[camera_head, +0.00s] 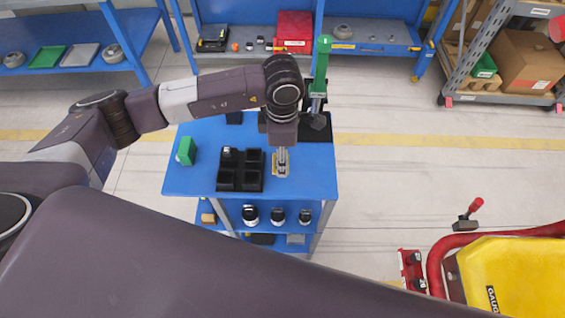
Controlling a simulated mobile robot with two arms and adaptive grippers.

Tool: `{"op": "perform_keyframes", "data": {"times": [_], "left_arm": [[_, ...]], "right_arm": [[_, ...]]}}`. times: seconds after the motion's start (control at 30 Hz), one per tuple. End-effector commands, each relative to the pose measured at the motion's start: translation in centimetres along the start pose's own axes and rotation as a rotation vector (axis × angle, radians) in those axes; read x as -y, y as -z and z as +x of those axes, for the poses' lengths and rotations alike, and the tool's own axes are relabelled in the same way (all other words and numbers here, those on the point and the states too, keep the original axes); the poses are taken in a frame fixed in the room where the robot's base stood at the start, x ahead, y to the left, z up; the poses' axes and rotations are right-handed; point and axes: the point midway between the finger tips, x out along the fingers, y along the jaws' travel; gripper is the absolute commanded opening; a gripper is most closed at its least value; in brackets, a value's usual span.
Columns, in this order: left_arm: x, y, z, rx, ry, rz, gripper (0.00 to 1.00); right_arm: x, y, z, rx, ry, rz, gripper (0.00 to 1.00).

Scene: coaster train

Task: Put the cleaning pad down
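My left gripper (282,164) points down over the blue cart top (315,180), just right of a black compartment tray (226,178). A small grey and yellowish piece shows at its fingertips, too small to tell whether it is the cleaning pad or whether the fingers grip it. A green block with a pale side (186,150) stands near the left edge of the cart top, apart from the gripper. I cannot tell for sure which thing is the cleaning pad. My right gripper is not in view.
A green-handled tool (319,75) rises behind my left wrist at the cart's back. Several dark round parts (250,214) sit on the lower shelf. The cart top's right front is clear. A yellow machine with a red rail (510,270) stands at the lower right.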

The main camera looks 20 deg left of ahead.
Motion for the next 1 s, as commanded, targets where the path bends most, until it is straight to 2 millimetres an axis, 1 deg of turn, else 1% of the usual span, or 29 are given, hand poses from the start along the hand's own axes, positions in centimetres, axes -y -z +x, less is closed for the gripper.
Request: {"op": "perform_keyframes", "data": {"times": [0.03,0.1,0.27,0.4,0.5,0.67,0.7,0.8,0.83,0.87,1.0], "left_arm": [[0.1,0.0,0.5,0.0,0.003,-0.001,0.23],[0.0,-0.1,1.2,0.001,0.001,-0.001,0.23],[0.1,-0.1,2.3,0.001,0.003,0.0,0.23],[0.1,0.0,4.3,-0.002,0.004,-0.002,0.23],[0.0,0.0,5.3,-0.001,0.001,-0.001,0.23],[0.0,-0.1,5.5,0.001,-0.001,0.0,0.23],[0.0,0.0,5.5,0.001,0.0,0.0,0.45],[0.0,0.0,5.5,0.001,0.0,0.0,0.56],[0.0,0.0,5.5,0.001,0.0,0.0,0.59],[0.0,0.0,5.5,0.001,0.0,0.0,0.6],[0.0,0.0,5.4,0.001,0.0,0.0,0.6]], "right_arm": [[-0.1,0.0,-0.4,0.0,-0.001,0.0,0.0],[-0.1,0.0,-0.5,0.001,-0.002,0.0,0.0],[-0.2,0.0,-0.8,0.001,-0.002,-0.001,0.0],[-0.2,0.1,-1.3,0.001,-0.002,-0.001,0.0],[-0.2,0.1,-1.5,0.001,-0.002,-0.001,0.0],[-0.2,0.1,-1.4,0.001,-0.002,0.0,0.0],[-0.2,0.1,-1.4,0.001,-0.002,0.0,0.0],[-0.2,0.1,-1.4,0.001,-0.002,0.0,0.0],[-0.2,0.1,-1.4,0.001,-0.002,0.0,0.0],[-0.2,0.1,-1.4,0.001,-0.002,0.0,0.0],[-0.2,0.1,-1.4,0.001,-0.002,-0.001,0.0]]}}
